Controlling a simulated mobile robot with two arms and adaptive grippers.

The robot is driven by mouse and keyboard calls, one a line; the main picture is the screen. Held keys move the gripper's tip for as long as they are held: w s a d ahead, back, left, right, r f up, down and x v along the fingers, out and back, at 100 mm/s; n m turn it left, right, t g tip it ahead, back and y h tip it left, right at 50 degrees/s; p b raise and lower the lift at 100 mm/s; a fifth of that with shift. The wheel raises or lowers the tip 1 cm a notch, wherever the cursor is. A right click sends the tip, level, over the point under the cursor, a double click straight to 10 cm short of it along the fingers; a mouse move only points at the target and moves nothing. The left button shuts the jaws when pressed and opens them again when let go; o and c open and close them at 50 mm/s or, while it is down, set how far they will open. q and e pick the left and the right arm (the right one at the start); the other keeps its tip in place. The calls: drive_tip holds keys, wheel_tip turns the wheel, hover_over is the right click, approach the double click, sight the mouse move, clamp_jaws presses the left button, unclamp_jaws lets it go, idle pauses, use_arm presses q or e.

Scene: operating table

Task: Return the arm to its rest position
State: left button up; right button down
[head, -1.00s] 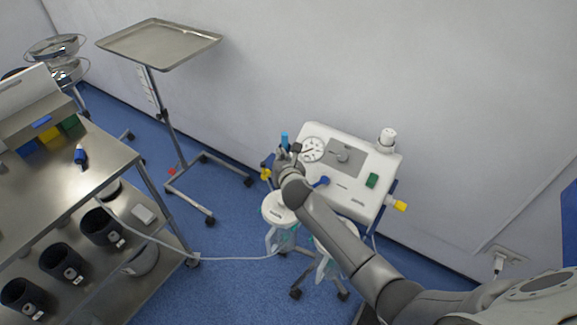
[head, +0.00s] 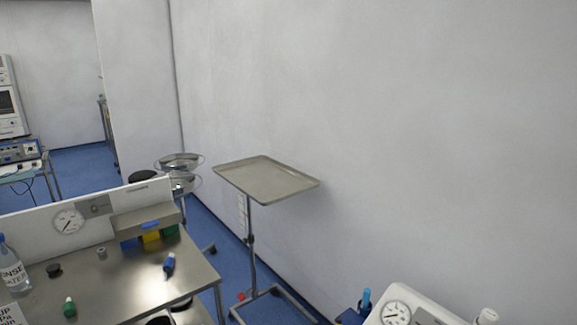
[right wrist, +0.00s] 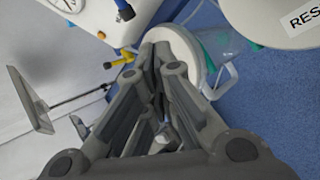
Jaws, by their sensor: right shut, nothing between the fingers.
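My right gripper (right wrist: 155,58) shows in the right wrist view, its fingers together with nothing between them. It is in front of a white round canister lid (right wrist: 182,40), with clear plastic and a teal part beside it. I cannot tell whether the fingers touch the lid. The white suction unit (right wrist: 85,14) with its gauge is at the upper left of that view. In the head view only the top of this unit (head: 402,298) shows at the lower right edge. Neither arm is in the head view.
A steel tray stand (head: 266,180) stands by the wall. A steel cart (head: 112,284) at left bears a bottle (head: 12,268), a blue-capped item (head: 169,265) and a green-capped item (head: 69,307). Another white lid (right wrist: 275,18) is at the wrist view's upper right.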

drive_tip(key=s+r+m+g+y, duration=0.25)
drive_tip(key=s+m+g, duration=0.35)
drive_tip(key=s+m, duration=1.5)
drive_tip(key=s+f+n, duration=0.2)
drive_tip(key=s+f, duration=0.1)
drive_tip(key=f, duration=0.9)
drive_tip(key=s+f+n, duration=0.2)
drive_tip(key=f+n, duration=0.1)
drive_tip(key=f, duration=0.9)
drive_tip(key=s+d+f+g, duration=0.2)
drive_tip(key=s+f, duration=1.5)
drive_tip(key=s, duration=0.1)
drive_tip(key=shift+d+f+h, duration=0.2)
drive_tip(key=shift+f+h, duration=0.15)
drive_tip(key=shift+f, duration=0.05)
